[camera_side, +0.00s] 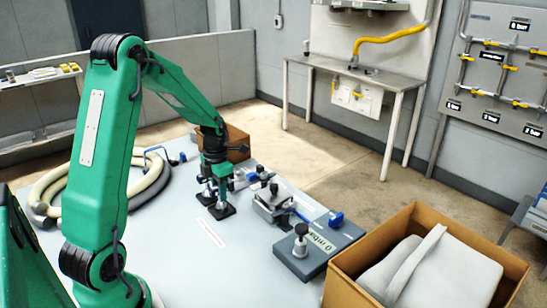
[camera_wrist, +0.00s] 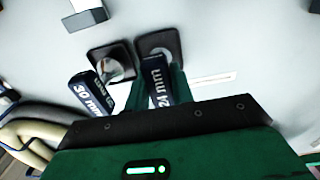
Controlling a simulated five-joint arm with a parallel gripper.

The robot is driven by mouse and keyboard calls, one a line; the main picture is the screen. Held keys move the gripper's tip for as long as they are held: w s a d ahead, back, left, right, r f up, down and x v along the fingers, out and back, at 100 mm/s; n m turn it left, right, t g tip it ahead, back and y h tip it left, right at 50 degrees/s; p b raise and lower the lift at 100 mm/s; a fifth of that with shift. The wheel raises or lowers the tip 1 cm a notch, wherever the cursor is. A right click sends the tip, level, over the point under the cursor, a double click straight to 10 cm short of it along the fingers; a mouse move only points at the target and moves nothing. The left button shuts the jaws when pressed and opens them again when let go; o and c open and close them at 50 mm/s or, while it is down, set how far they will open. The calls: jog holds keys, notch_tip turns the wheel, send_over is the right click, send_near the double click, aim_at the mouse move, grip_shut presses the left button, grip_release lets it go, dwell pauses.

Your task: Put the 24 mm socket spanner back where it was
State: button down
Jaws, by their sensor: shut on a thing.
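The 24 mm socket spanner (camera_wrist: 158,85), with a dark label, stands between the green fingers of my gripper (camera_wrist: 156,98) in the wrist view. The gripper is shut on it. Just beyond it is a black square pad (camera_wrist: 158,42); I cannot tell whether the spanner touches it. A 30 mm spanner (camera_wrist: 88,93) is close on the left, by a second black pad (camera_wrist: 110,62) with a shiny round part. In the side view my gripper (camera_side: 217,187) points down, low over the table near two black pads (camera_side: 222,211); the spanner is hard to make out there.
Right of my gripper in the side view are a metal clamp-like device (camera_side: 273,205) and a grey block with a knob (camera_side: 302,252). A cardboard box (camera_side: 350,291) is at the right, a hose (camera_side: 65,190) at the left.

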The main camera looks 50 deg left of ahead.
jog(key=c, duration=1.2)
grip_release()
jog(key=shift+r, duration=0.1)
notch_tip(320, 180, up, 12)
